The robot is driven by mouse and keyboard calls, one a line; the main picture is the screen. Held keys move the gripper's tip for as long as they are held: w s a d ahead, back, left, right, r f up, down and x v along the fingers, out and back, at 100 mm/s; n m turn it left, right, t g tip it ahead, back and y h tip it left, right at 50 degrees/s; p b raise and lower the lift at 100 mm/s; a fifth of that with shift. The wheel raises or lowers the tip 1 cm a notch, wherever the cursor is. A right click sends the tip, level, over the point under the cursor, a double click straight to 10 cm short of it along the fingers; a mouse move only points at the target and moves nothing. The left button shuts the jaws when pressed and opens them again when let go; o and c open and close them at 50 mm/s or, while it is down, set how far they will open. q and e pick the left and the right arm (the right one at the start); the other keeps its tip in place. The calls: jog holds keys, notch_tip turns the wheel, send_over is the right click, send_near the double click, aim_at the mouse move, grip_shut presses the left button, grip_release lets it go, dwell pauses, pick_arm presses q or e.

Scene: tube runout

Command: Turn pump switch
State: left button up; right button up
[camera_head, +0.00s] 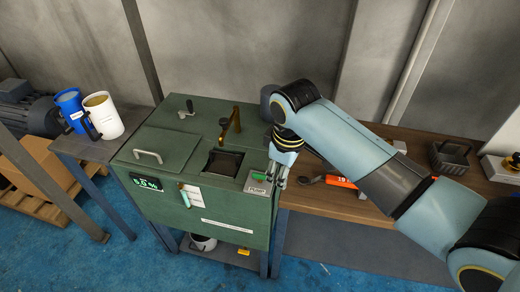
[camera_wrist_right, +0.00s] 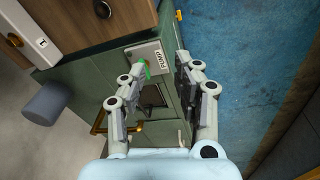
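The pump switch plate (camera_head: 257,187) is a pale square labelled PUMP on the front right corner of the green machine's top. It also shows in the right wrist view (camera_wrist_right: 158,53), with a green switch lever (camera_wrist_right: 147,70) at its edge. My right gripper (camera_head: 275,180) points down over this corner and partly hides the switch. In the right wrist view my right gripper (camera_wrist_right: 166,66) is open, its fingers apart. The lever lies close to the left fingertip; I cannot tell whether they touch. My left gripper is not in view.
The green machine (camera_head: 160,148) has a lid with a handle, a brass pipe (camera_head: 236,119) and a display (camera_head: 146,183). Blue (camera_head: 70,108) and white (camera_head: 104,118) jugs stand on the left bench. A wooden bench (camera_head: 330,201) with an orange item (camera_head: 341,182) adjoins on the right.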

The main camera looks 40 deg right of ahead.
aim_at(260, 175)
jog(key=w+n, duration=0.1)
jog(key=w, duration=0.2)
jog(key=w+f+n+g, duration=0.1)
jog(key=w, duration=0.2)
jog(key=w+d+f, duration=0.1)
jog(key=w, duration=0.3)
jog(key=shift+f+n+y, duration=0.2)
jog(key=shift+n+y, duration=0.1)
jog(key=shift+n, duration=0.1)
notch_tip(260, 175, down, 8)
jog(key=b, duration=0.8)
jog(key=shift+f+b, duration=0.15)
jog(key=shift+b, duration=0.15)
jog(key=shift+r+p, duration=0.25)
jog(key=shift+p, duration=0.05)
jog(key=shift+f, duration=0.1)
jog(key=shift+c, duration=0.3)
grip_shut()
